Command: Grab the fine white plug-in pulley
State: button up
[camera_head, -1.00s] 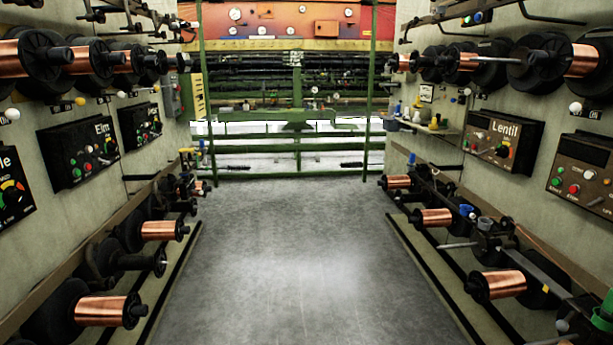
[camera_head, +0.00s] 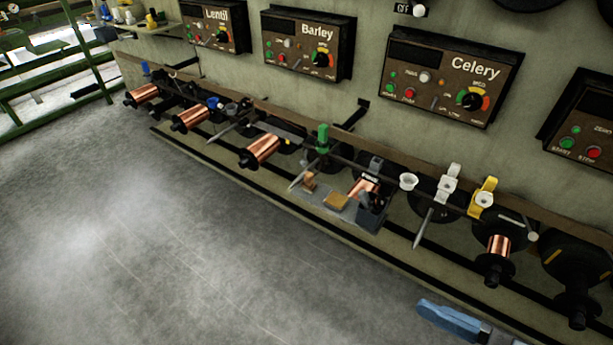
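A white plug-in piece (camera_head: 448,185), which looks like a pulley on a bracket, sits on the long rail below the Celery panel. A pale pointed pin (camera_head: 422,229) slants down below it. A smaller white cup-shaped piece (camera_head: 408,181) is just to its left, and a yellow piece (camera_head: 484,198) of similar form is close on its right. I cannot tell from here which white piece is the fine one. My gripper is not in view.
Copper spools (camera_head: 262,150) line the low rack along the wall. A green piece (camera_head: 322,140) and a grey tray (camera_head: 335,203) with small blocks are left of the white pieces. A blue-handled thing (camera_head: 450,320) lies lower right. The grey floor (camera_head: 150,250) is clear.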

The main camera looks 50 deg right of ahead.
aim_at(447, 183)
jog(key=z, duration=1.5)
jog(key=k+j+u, duration=0.2)
jog(key=u, duration=0.15)
